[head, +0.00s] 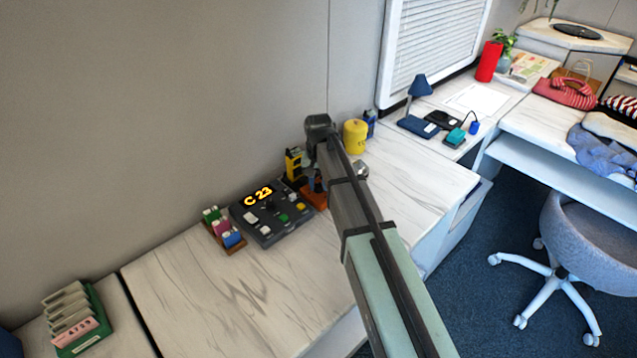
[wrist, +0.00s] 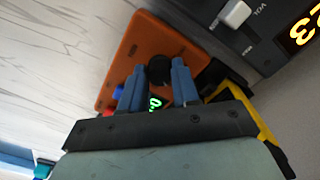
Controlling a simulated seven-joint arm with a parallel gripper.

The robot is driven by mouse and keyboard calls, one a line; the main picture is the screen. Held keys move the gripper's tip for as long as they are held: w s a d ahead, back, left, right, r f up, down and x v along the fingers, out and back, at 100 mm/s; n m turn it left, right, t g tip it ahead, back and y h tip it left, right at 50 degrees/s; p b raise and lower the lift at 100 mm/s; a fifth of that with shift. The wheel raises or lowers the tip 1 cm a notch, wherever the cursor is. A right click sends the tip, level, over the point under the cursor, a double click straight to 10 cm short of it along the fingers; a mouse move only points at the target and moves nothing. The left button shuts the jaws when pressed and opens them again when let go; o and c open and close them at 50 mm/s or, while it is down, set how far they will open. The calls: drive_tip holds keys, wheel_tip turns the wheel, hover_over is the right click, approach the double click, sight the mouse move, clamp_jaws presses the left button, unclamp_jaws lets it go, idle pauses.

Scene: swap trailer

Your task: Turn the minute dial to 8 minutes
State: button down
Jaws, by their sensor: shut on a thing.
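In the wrist view an orange panel (wrist: 135,45) lies beneath my gripper (wrist: 160,82), with a round black dial (wrist: 160,70) on it. The two blue fingers are shut on the dial, one on each side. A small green-lit readout (wrist: 155,103) shows between the fingers; its digits are cut off and I cannot read the value. Red and blue bits sit on the panel left of the fingers. In the head view the orange panel (head: 314,200) is mostly hidden behind my arm, and the dial is not visible.
A dark console (head: 271,218) reading "C 23" stands directly left of the panel. A yellow-and-black device (head: 293,164) stands behind it, and a yellow canister (head: 355,136) to the right. A rack of coloured blocks (head: 222,232) is further left. The front counter is clear.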

sight(319, 185)
drive_tip(key=shift+m, duration=1.1)
drive_tip(key=c, duration=0.8)
unclamp_jaws()
wheel_tip(319, 185, up, 14)
drive_tip(key=shift+f, duration=0.1)
